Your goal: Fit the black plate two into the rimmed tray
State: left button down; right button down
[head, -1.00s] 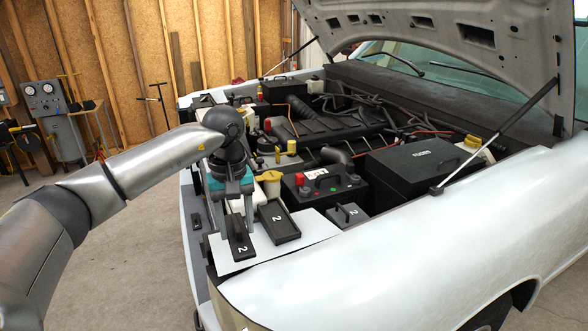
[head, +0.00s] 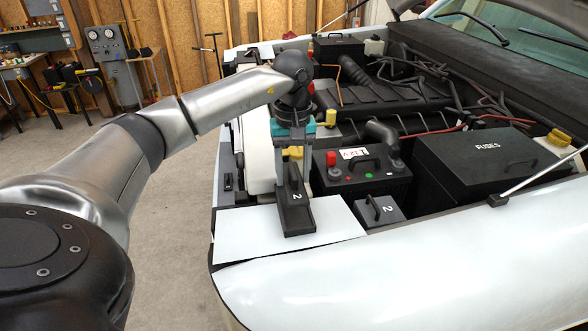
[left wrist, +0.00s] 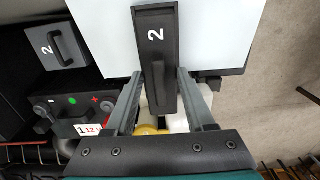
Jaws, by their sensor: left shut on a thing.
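The black plate two (head: 292,182) is long and dark, with a white 2 near its front end. My left gripper (head: 293,172) is shut on it from above. The black rimmed tray (head: 299,226) lies on the white panel; its front end shows beyond the plate. The plate overlaps the tray in the head view; I cannot tell whether it rests inside or hangs just above. In the left wrist view, the plate (left wrist: 160,88) shows between the two fingers, roughly in line with the tray. My right gripper is not in view.
The white panel (head: 240,235) has bare room around the tray. A small handled box marked 2 (head: 380,211) and the battery (head: 360,185) stand to the right, and a black fuse box (head: 475,165) beyond. The open bonnet is at the upper right.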

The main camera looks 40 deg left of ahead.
aim_at(293, 191)
pick_arm(q)
jog(key=shift+f+b, duration=0.85)
jog(key=shift+f, duration=0.5)
jog(key=shift+f+b, duration=0.65)
jog(key=shift+f, duration=0.2)
jog(key=shift+s+f+b, duration=0.1)
jog(key=shift+f+b, duration=0.25)
jog(key=shift+f, duration=0.2)
jog(key=c, duration=0.6)
grip_release()
jog(key=shift+c, duration=0.2)
jog(key=o, duration=0.4)
jog(key=shift+o, duration=0.3)
jog(key=shift+r, duration=0.1)
